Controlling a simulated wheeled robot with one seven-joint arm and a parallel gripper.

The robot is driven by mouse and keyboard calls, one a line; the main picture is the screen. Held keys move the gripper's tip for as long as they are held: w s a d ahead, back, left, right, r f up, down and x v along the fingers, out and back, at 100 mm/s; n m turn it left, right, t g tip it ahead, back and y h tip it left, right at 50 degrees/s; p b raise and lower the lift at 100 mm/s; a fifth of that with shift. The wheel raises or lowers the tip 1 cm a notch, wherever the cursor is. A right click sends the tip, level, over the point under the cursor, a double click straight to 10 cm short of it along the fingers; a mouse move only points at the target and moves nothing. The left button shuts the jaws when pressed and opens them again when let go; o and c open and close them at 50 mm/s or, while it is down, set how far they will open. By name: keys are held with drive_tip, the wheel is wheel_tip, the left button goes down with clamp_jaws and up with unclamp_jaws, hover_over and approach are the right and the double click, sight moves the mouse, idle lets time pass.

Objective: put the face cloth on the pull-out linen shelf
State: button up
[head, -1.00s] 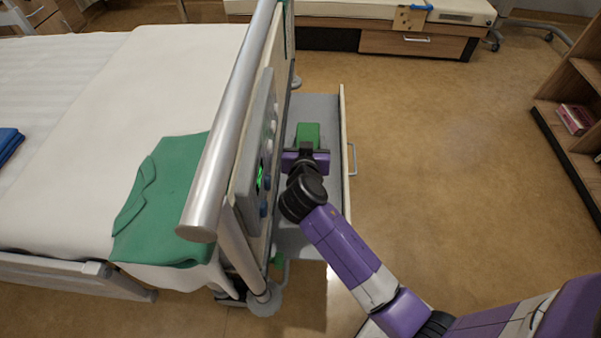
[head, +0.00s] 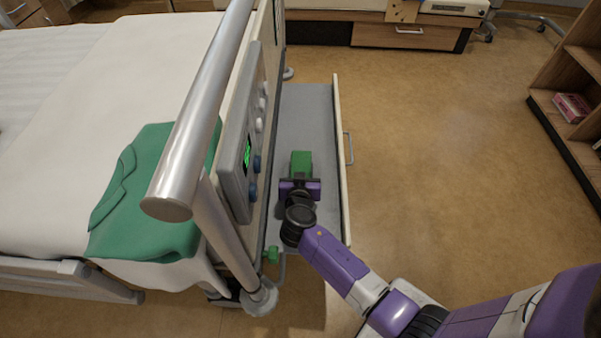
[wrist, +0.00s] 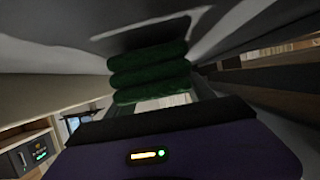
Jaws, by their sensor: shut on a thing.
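The face cloth (head: 301,163) is a small green folded bundle. My gripper (head: 300,177) is shut on it, over the pull-out linen shelf (head: 308,112). The shelf is a grey tray with a pale front panel and a handle, drawn out from the end of the bed. In the wrist view the cloth (wrist: 150,72) shows as stacked dark green folds between the fingers, close to a grey surface. I cannot tell whether the cloth touches the shelf.
The bed's end rail (head: 205,100) and control panel (head: 240,150) stand close to the left of my arm. A green garment (head: 150,190) lies on the bed. Open floor (head: 430,150) lies to the right, with a wooden bookshelf (head: 570,75) beyond.

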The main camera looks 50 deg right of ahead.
drive_tip(key=shift+f, duration=0.4)
drive_tip(key=o, duration=1.3)
drive_tip(key=shift+o, duration=0.2)
